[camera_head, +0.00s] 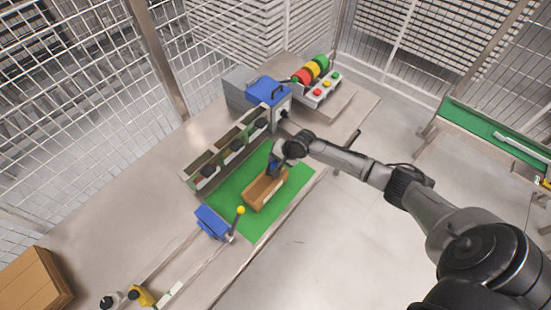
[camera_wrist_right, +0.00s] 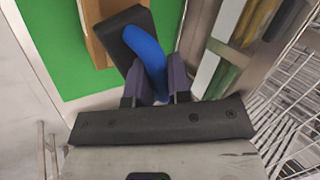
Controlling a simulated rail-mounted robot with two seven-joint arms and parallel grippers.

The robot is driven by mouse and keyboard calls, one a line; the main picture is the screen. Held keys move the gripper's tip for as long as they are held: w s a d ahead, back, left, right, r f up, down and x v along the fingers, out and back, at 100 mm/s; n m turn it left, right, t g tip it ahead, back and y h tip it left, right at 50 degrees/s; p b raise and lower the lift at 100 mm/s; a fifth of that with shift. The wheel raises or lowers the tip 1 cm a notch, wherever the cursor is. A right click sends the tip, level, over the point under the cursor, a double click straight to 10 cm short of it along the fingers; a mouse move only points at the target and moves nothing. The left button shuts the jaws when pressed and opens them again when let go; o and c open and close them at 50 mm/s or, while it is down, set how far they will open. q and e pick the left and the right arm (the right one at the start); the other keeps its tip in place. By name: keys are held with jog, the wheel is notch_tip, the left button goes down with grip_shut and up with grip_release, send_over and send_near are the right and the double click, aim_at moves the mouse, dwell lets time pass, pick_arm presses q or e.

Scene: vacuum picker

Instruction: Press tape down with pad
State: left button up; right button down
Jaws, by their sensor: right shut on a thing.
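My right gripper (camera_head: 278,157) is shut on the blue handle (camera_wrist_right: 146,58) of a dark pad (camera_wrist_right: 128,30). The handle also shows as a small blue patch (camera_head: 272,167) in the head view. The pad is at the far end of a brown cardboard box (camera_head: 262,194), over or against its top; I cannot tell whether they touch. The box stands on a green mat (camera_head: 226,198), and part of it shows behind the pad in the right wrist view (camera_wrist_right: 98,38). I cannot make out any tape on the box. My left gripper is not in view.
A row of bins (camera_head: 205,172) runs along the mat's left side. A blue-topped machine (camera_head: 268,91) and a button panel (camera_head: 321,93) stand behind. A blue block (camera_head: 212,222) and a yellow-knobbed lever (camera_head: 240,210) are at the near edge. Wire fencing surrounds the cell.

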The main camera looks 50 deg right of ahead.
jog(key=shift+f, duration=0.2)
jog(key=shift+f+b, duration=0.45)
jog(key=shift+f, duration=0.25)
jog(key=shift+f, duration=0.1)
dwell(0.4)
jog(key=shift+f+b, duration=0.3)
jog(key=shift+f, duration=0.2)
jog(key=shift+r, duration=0.15)
notch_tip(320, 180, up, 4)
jog(key=p, duration=0.5)
jog(key=shift+r, duration=0.2)
